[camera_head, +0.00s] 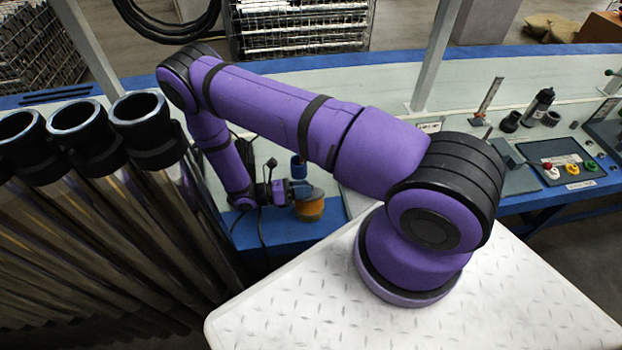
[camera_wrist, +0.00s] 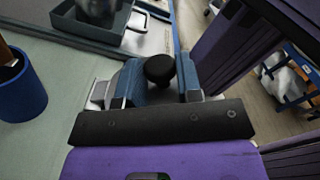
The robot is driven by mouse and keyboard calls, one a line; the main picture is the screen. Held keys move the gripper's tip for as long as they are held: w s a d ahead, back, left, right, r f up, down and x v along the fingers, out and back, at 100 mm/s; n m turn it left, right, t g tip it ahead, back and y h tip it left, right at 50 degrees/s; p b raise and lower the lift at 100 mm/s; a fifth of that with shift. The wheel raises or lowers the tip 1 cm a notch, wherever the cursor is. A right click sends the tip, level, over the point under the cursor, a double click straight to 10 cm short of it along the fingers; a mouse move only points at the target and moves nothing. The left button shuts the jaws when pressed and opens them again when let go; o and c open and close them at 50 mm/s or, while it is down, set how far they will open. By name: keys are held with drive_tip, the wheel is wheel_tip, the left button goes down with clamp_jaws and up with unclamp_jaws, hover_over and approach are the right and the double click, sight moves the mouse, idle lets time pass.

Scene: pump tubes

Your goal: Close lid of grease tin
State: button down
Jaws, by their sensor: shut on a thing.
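The grease tin (camera_head: 310,209) is a small round orange-yellow tin at the blue front edge of the bench in the head view. A grey lid (camera_head: 315,194) shows at its top; whether it is seated or tilted is too small to tell. My gripper (camera_head: 286,191) is at the tin's left side, by the lid. In the wrist view my gripper (camera_wrist: 160,85) has its blue jaws on either side of a round black knob (camera_wrist: 159,68), which seems to be the lid's. It is shut on this knob. The tin's body is hidden in the wrist view.
A blue cup (camera_wrist: 22,88) with a brown handle in it stands left of my gripper, and a grey tray (camera_wrist: 85,32) lies beyond. Upright metal tubes (camera_head: 150,125) with black collars crowd the left. A bottle (camera_head: 540,103) and a colored-knob panel (camera_head: 568,163) are at right.

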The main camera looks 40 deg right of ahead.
drive_tip(key=shift+s+a+f+m, duration=0.25)
drive_tip(key=shift+s+f+m, duration=0.25)
drive_tip(key=shift+m, duration=0.5)
drive_tip(key=shift+f, duration=0.1)
drive_tip(key=c, duration=0.8)
unclamp_jaws()
drive_tip(key=shift+w, duration=0.1)
